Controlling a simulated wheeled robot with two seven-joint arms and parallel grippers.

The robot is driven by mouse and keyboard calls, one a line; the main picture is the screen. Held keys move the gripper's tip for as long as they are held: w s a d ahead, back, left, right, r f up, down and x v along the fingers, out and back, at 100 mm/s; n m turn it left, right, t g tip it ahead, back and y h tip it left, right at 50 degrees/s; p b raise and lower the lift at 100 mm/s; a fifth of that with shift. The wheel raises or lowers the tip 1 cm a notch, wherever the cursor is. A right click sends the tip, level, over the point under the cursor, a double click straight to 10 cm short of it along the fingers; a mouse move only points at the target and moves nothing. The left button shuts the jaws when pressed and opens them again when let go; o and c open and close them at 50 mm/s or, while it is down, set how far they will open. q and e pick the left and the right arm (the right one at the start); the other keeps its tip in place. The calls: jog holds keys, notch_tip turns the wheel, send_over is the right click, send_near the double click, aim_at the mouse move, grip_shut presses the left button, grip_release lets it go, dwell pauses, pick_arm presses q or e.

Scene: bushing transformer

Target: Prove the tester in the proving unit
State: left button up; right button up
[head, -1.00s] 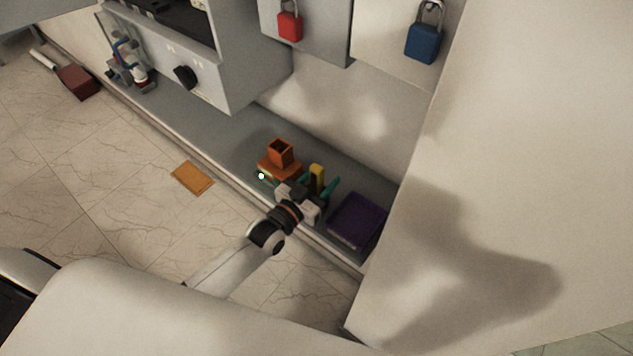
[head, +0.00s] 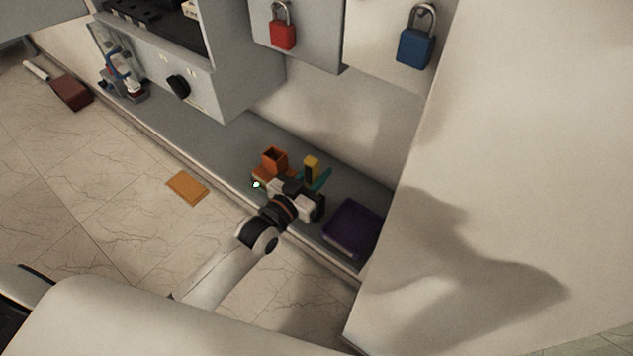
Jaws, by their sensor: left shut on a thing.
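The tester (head: 312,163), yellow at the top with a dark body, stands roughly upright in the jaws of my left gripper (head: 316,181). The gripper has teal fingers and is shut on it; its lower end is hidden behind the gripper. The proving unit (head: 274,158) is an orange block with a square open socket on top, on the grey shelf (head: 217,140). A small green light shows at its near side. The tester is just right of the socket, apart from it and not in it. My right gripper is not in view.
A purple tray (head: 353,229) lies on the shelf to the right. A red padlock (head: 283,36) and a blue padlock (head: 415,49) hang above. A grey cabinet (head: 180,85) overhangs the shelf at left. An orange mat (head: 187,187) lies on the floor.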

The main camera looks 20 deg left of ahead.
pick_arm(q)
notch_tip(320, 180, up, 4)
jog(key=shift+f, duration=0.1)
jog(key=shift+r, duration=0.85)
notch_tip(320, 180, up, 8)
jog(key=p, duration=0.8)
send_over(308, 166)
jog(key=w, duration=0.3)
jog(key=shift+s+d+r, duration=0.1)
jog(key=shift+s+d, duration=0.05)
jog(key=shift+d, duration=0.3)
